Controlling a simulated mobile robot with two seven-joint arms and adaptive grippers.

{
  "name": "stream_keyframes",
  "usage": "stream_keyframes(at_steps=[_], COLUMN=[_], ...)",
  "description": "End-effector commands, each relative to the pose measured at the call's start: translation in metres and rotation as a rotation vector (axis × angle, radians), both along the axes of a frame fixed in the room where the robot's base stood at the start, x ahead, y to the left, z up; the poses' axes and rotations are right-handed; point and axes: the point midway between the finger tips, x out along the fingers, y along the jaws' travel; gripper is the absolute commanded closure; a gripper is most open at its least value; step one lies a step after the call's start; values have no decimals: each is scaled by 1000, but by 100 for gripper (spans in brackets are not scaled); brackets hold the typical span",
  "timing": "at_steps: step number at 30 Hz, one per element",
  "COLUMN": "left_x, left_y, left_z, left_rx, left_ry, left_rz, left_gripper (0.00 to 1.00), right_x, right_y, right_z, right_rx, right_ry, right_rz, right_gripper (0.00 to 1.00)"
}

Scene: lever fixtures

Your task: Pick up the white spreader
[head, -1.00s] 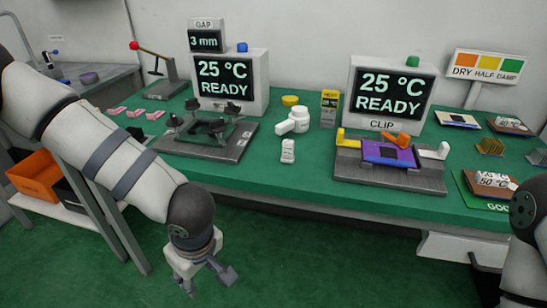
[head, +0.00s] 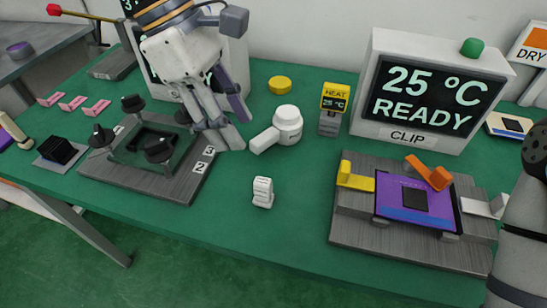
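A small white upright piece (head: 263,192) stands alone on the green table, in the middle of the head view. A white rod-like piece (head: 264,140) lies against a white lidded jar (head: 288,124) farther back. I cannot tell for sure which of these white pieces is the spreader. My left gripper (head: 222,128) points down left of the jar, in front of the left display box and over the back right of the dark clamp fixture. Its fingers look apart, with nothing seen between them. My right gripper is out of view; only part of my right arm shows at the right edge.
The clamp fixture (head: 190,185) with black knobs stands at left. The CLIP fixture (head: 350,228) holds a purple board at right, below a READY display (head: 430,95). A HEAT timer (head: 334,108) and yellow disc (head: 280,84) stand behind. The front middle of the table is clear.

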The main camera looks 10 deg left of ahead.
Motion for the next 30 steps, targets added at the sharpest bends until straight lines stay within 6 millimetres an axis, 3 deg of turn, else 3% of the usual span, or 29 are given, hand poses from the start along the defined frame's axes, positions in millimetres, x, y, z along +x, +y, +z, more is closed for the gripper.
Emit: stream_keyframes(at_steps=[6,11,16,19,25,26,30], left_x=[-2,-3,-7,-7,-7,-7,-7], left_y=[-18,-24,-33,-37,-38,-38,-38], left_z=[-49,-67,-99,-108,-108,-108,-108], left_rx=[3,3,3,3,2,2,2], left_ry=[13,9,9,7,3,3,3], left_rz=[-2,-2,-4,-2,0,0,0], left_gripper=[60,60,60,60,60,62,94], right_x=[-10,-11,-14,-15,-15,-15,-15], right_y=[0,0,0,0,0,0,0], right_z=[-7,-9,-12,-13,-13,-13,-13], right_rx=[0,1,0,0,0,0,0], right_ry=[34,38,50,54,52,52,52], right_rz=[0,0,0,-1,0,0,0], right_gripper=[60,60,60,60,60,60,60])
